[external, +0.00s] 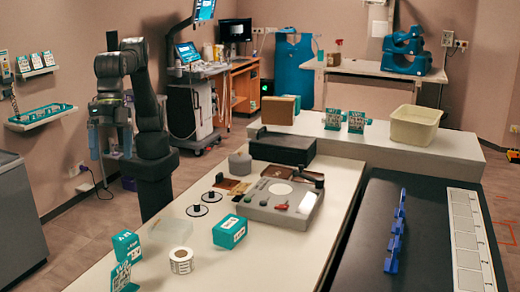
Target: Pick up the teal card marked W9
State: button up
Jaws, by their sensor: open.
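A teal and white card (122,277) stands upright at the table's near left corner. Its marking seems to begin with W; the second character is hard to read. Another teal and white card (126,244) stands just behind it, with a different marking. My gripper (110,141) hangs pointing down at the left, well behind and above these cards. Its fingers are apart, and I see nothing between them.
A clear box (170,231), a label roll (181,261) and a teal box (229,232) stand near the cards. Two black-knobbed discs (197,210) and a grey device (281,200) lie farther back. More teal cards (333,119) stand on the rear counter. The table's front middle is clear.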

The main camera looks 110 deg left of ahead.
jog(key=c, duration=1.4)
jog(key=shift+c, duration=0.2)
jog(key=m+g+h, duration=0.2)
jog(key=m+h, duration=0.1)
jog(key=m, duration=1.5)
send_over(129, 261)
jog(key=f, duration=1.9)
jog(key=shift+s+a+f, duration=0.1)
jog(key=shift+s+a, duration=0.25)
jog(key=x, duration=0.3)
jog(key=shift+w+f, duration=0.25)
jog(key=shift+f, duration=0.1)
jog(key=shift+d+f, duration=0.4)
jog(key=shift+f, duration=0.2)
